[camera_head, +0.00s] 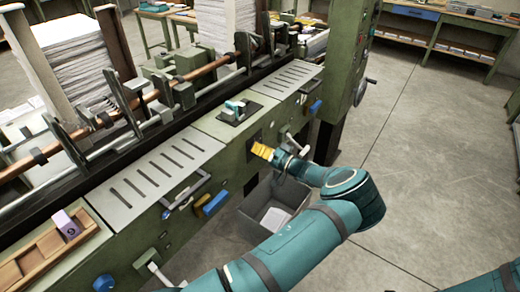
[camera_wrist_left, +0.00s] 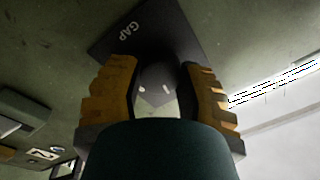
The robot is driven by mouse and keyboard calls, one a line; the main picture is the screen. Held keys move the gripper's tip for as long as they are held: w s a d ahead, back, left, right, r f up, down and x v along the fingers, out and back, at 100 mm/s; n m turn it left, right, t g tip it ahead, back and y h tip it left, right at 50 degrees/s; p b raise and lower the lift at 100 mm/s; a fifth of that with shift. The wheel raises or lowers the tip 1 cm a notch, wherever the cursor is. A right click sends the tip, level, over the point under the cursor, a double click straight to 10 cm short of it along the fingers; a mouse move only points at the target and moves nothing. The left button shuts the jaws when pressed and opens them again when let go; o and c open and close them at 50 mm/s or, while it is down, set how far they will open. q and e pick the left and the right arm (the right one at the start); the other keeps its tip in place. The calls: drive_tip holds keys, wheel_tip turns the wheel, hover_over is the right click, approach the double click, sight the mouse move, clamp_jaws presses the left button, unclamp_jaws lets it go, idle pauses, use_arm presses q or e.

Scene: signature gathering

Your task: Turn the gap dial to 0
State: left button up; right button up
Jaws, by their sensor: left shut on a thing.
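The gap dial (camera_wrist_left: 157,72) is a dark round knob on a dark plate (camera_wrist_left: 128,28) lettered "GAP" in the left wrist view. A pale mark shows near the knob, but I cannot read its setting. My left gripper (camera_head: 261,150) has yellow fingers and reaches the front face of the green machine (camera_head: 205,165). In the left wrist view its fingers (camera_wrist_left: 159,82) stand on both sides of the knob, shut on it. In the head view the gripper hides the knob, and only some of its dark plate shows. My right gripper is not in view.
A grey bin (camera_head: 246,222) stands on the floor below my left gripper. Blue handles and pale levers jut from the machine front. A wooden tray (camera_head: 40,262) sits at the lower left. The floor on the right is clear, with a bench (camera_head: 455,22) at the back.

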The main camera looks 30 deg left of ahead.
use_arm(q)
drive_tip(key=shift+r+n, duration=0.1)
drive_tip(key=shift+n, duration=0.8)
drive_tip(key=shift+w+n, duration=0.1)
drive_tip(key=shift+n, duration=0.2)
drive_tip(key=o, duration=1.2)
drive_tip(key=shift+a, duration=0.1)
drive_tip(key=shift+o, duration=0.2)
drive_tip(key=d, duration=1.2)
drive_tip(key=shift+s+f, duration=0.2)
drive_tip(key=shift+f, duration=0.2)
drive_tip(key=shift+d, duration=0.15)
